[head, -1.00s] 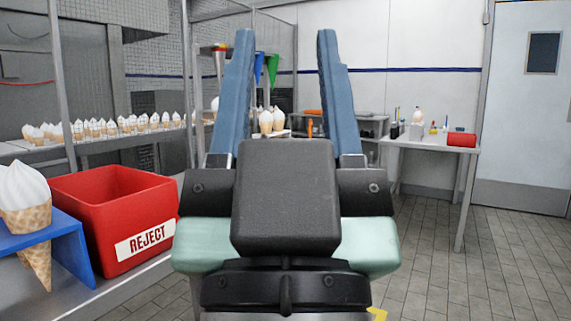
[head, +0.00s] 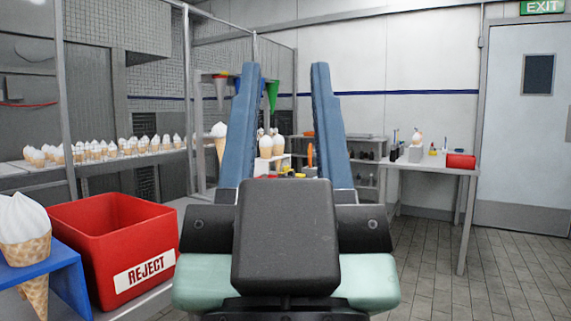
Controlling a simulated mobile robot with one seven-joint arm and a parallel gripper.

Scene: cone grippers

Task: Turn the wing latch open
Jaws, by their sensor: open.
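My gripper (head: 284,72) fills the middle of the head view, pointing away from me. Its two long blue fingers stand apart with a clear gap, and nothing is held between them. I cannot make out a wing latch. Between and beyond the fingers stand a few cones with white tops (head: 272,146) and an upright orange thing (head: 310,155). Small red and yellow items (head: 298,173) lie low in the gap, too small to tell apart. The body and fingers of my gripper hide much of the middle.
A red REJECT bin (head: 110,215) and a blue cone holder (head: 55,262) stand close at the left. A mesh cage (head: 160,60) and a row of cones (head: 110,148) are behind. A side table (head: 435,166) stands at the right. Tiled floor (head: 440,235) is open there.

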